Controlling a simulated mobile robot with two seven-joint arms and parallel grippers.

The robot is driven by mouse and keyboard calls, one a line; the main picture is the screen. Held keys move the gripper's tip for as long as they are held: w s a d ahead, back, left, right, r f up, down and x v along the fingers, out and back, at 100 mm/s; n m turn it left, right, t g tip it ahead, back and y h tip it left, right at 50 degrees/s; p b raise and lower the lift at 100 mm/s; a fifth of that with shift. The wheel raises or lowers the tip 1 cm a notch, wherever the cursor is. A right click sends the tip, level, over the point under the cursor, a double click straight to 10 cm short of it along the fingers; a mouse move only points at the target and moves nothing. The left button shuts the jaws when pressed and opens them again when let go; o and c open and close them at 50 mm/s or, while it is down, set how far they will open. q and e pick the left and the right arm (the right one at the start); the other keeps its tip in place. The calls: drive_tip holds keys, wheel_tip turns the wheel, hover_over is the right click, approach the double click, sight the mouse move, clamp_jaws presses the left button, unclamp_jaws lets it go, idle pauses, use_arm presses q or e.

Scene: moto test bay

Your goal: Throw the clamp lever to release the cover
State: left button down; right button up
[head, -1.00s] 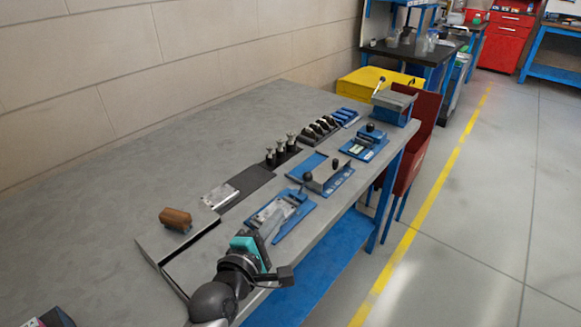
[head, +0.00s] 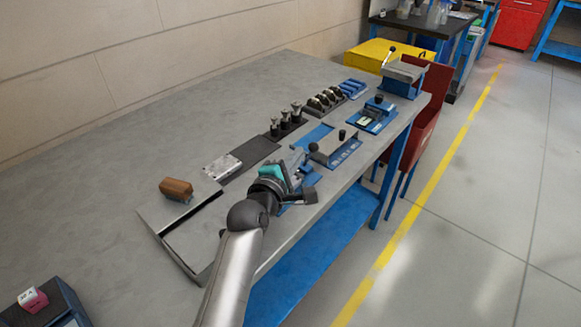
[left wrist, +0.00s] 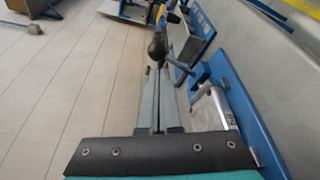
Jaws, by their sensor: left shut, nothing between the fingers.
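The clamp lever ends in a black ball knob (head: 313,147) over a blue fixture (head: 311,179) near the table's front edge. My left gripper (head: 300,164) is shut and empty, reaching over this fixture and hiding much of it, including most of the cover. In the left wrist view, the closed grey fingers (left wrist: 158,88) point at the black ball knob (left wrist: 157,48), which appears right at their tips. I cannot tell if they touch. The blue fixture's plate (left wrist: 244,125) and a silver part (left wrist: 213,108) lie to the right there. My right gripper is not in view.
Beyond stand a blue fixture with a grey block (head: 330,155), another blue fixture (head: 373,117) and a levered vise (head: 404,74). Black holders (head: 286,128) line the middle. A brown block (head: 176,189) sits on a grey plate at left. The table's left rear is clear.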

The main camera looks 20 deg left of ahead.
use_arm(q)
drive_tip(key=shift+w, duration=0.4)
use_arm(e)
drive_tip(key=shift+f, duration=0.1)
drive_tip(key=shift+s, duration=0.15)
use_arm(q)
drive_tip(key=shift+d+m+p, duration=0.35)
drive_tip(key=shift+d+m, duration=0.05)
drive_tip(key=shift+d, duration=0.05)
drive_tip(key=shift+d+m, duration=0.3)
drive_tip(key=shift+d, duration=0.1)
drive_tip(key=shift+s+d+f+t, duration=0.1)
drive_tip(key=shift+d+t, duration=0.1)
drive_tip(key=shift+t, duration=0.1)
drive_tip(key=shift+m, duration=0.3)
drive_tip(key=shift+f, duration=0.1)
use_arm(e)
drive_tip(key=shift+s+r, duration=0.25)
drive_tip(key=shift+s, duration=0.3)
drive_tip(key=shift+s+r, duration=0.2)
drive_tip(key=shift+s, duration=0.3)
use_arm(q)
drive_tip(key=shift+d, duration=0.1)
